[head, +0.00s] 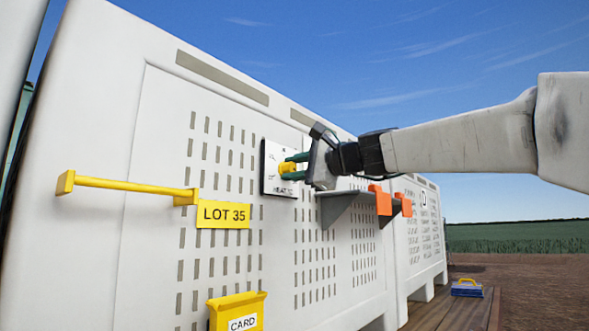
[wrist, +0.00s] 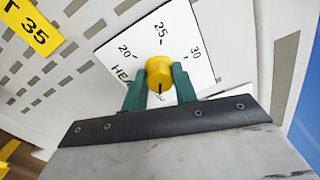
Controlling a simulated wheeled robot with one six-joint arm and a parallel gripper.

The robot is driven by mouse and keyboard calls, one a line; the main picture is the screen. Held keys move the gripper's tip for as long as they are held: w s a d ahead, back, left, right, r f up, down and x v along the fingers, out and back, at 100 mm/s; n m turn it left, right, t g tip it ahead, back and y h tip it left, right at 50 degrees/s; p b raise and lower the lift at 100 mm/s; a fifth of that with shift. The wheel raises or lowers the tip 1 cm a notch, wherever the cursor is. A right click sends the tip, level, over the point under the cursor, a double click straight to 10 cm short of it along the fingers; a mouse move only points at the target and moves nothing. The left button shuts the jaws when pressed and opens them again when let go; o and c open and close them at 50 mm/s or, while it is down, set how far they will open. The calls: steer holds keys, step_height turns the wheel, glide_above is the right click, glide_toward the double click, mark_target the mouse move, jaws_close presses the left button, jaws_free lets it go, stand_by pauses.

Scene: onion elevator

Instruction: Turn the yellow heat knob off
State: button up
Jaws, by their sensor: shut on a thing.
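The yellow heat knob (wrist: 159,71) sits on a white dial plate (wrist: 200,60) marked 20, 25 and 30, with part of the word HEAT showing. A dark pointer line on the knob faces the bottom of the wrist view, towards my gripper's palm. My gripper (wrist: 160,85) has its two green fingers on either side of the knob and is shut on it. In the head view the knob (head: 287,168) shows between the green fingertips, against the plate (head: 272,185) on the white wall. The plate's lower part is hidden by my gripper in the wrist view.
A yellow rail (head: 130,184) and a LOT 35 sign (head: 223,214) are on the wall to the left. A yellow CARD holder (head: 237,311) is below. A grey shelf (head: 336,207) with orange pieces (head: 381,200) juts out right of the plate. A blue-and-yellow box (head: 467,288) lies on the boards.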

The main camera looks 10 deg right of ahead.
steer(key=o, duration=1)
steer(key=shift+d, duration=0.1)
steer(key=v, duration=0.7)
steer(key=shift+s+d, duration=0.25)
steer(key=shift+s, duration=0.05)
